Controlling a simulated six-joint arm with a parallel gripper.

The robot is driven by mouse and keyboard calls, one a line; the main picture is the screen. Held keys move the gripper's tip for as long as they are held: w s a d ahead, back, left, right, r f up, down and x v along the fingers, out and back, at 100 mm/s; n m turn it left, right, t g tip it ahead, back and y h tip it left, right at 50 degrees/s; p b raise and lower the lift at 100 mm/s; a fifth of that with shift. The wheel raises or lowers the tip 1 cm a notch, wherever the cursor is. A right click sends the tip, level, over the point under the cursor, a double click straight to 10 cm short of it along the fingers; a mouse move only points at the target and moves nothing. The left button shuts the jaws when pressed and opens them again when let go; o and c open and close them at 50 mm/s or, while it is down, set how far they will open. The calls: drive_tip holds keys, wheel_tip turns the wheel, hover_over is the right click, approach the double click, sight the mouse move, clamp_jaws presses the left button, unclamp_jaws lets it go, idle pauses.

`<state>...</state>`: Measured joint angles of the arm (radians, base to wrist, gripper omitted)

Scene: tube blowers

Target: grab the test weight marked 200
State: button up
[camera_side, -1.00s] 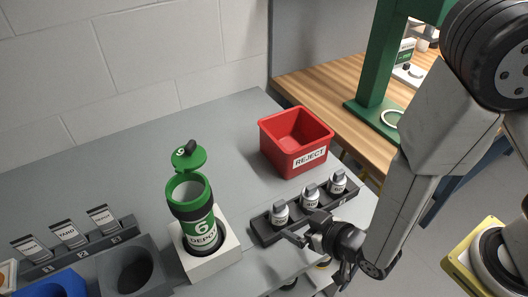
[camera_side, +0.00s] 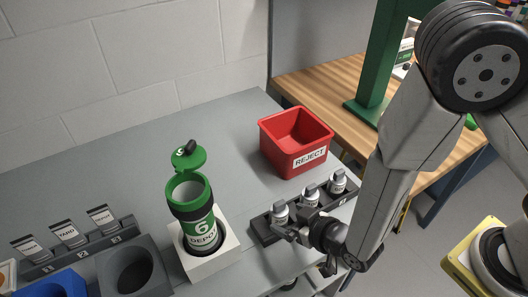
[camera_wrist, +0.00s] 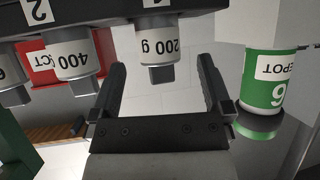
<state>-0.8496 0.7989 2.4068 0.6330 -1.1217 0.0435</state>
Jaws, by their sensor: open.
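The 200 g test weight (camera_wrist: 157,48) is a white cylinder with a dark knob. It hangs upside down in the wrist view, centred between the two fingers. In the side view it is the leftmost weight (camera_side: 280,210) in the dark rack (camera_side: 262,230). My gripper (camera_side: 284,229) is open and close in front of it, with the jaws partly overlapping it. In the wrist view my gripper (camera_wrist: 162,72) shows one finger on each side of the weight, with gaps visible. Contact is not evident.
The 400 weight (camera_wrist: 76,58) stands beside the 200, with another weight (camera_side: 338,182) at the rack's far end. A red REJECT bin (camera_side: 292,140) stands behind. A green DEPOT tube (camera_side: 198,225) with its lid open stands left in a white block.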

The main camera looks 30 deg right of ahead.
sight(286, 215)
drive_tip(key=shift+x, duration=2.25)
drive_tip(key=shift+d+r, duration=0.1)
drive_tip(key=shift+r, duration=0.05)
drive_tip(key=shift+c, duration=0.2)
clamp_jaws()
